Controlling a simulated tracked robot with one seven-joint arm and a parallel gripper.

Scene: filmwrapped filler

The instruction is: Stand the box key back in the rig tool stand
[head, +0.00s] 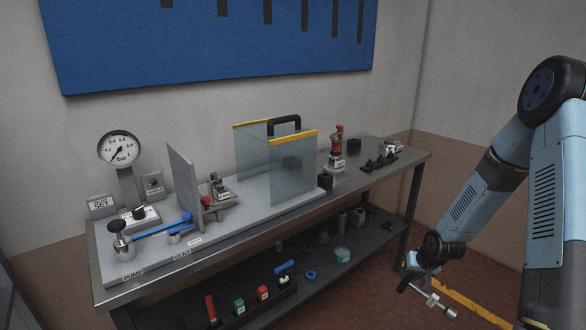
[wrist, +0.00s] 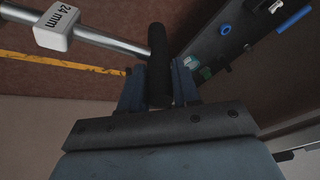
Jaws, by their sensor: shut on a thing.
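My gripper (head: 416,272) is at the right of the head view, low and off the right end of the bench. In the wrist view its two fingers (wrist: 158,82) are shut on the black grip of the box key (wrist: 158,55). A silver bar (wrist: 105,40) of the key runs to the upper left, with a white tag (wrist: 57,27) reading 24 mm. In the head view the key's silver parts (head: 432,301) hang below my gripper, clear of the bench. A low black holder (head: 378,161) sits at the bench's right; I cannot tell whether it is the rig tool stand.
The grey bench (head: 365,185) carries a gauge (head: 119,149), a pump, a blue lever (head: 160,228) and a clear guard (head: 293,168). The lower shelf holds a rack with red and green items (head: 240,307) and several small parts. Floor shows between bench and arm.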

